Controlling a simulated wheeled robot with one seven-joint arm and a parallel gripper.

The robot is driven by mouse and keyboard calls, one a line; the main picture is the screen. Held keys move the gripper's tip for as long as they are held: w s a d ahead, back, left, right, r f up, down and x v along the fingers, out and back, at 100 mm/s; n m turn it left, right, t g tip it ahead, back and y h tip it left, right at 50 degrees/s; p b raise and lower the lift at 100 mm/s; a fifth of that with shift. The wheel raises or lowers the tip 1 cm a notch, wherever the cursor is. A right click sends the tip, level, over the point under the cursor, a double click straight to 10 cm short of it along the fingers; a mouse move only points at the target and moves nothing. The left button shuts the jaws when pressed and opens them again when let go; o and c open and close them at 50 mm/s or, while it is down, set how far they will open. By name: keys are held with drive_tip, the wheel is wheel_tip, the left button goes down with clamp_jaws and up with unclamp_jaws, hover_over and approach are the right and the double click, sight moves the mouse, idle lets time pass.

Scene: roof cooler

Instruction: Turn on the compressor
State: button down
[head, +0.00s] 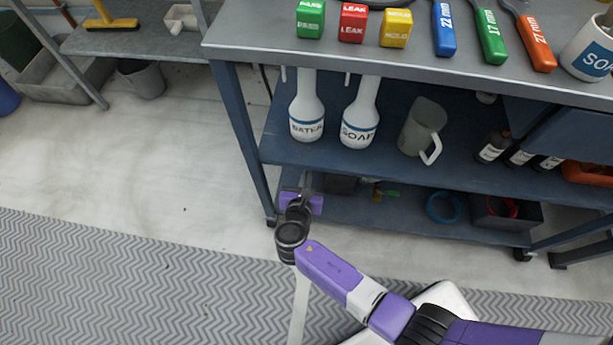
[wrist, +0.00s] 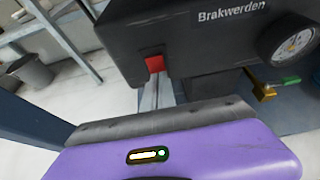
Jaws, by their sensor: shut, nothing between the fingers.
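The compressor (wrist: 215,45) is a dark box marked "Brakwerden" that fills the upper part of the wrist view. It carries a red switch (wrist: 154,64) at its lower left corner and a round pressure gauge (wrist: 290,43) on the right. In the head view the compressor (head: 341,184) is a small dark shape on the lowest shelf, partly hidden by the shelf above. My gripper (wrist: 157,82) is shut and empty, its thin silver fingers pointing at the red switch. I cannot tell whether they touch it. My gripper (head: 305,180) also shows at the cart's lower left.
A brass valve with a green handle (wrist: 290,81) sits under the gauge. The blue cart leg (head: 240,130) stands left of my gripper. Spray bottles (head: 306,110) and a grey jug (head: 424,125) stand on the middle shelf above.

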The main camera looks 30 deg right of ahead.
drive_tip(key=shift+w+d+f, duration=0.1)
drive_tip(key=shift+w, duration=0.05)
drive_tip(key=shift+w+r+p, duration=0.1)
drive_tip(key=shift+r+p, duration=0.85)
drive_tip(key=shift+p, duration=0.1)
drive_tip(key=f+p+v, duration=0.1)
drive_tip(key=p+v, duration=0.4)
drive_tip(key=v, duration=0.9)
drive_tip(key=shift+s+f, duration=0.2)
drive_tip(key=shift+s, duration=0.1)
drive_tip(key=f+b, duration=0.1)
drive_tip(key=b, duration=0.2)
drive_tip(key=shift+s+a+f+b, duration=0.15)
drive_tip(key=shift+a+f+b, duration=0.05)
drive_tip(key=shift+f+b, duration=0.2)
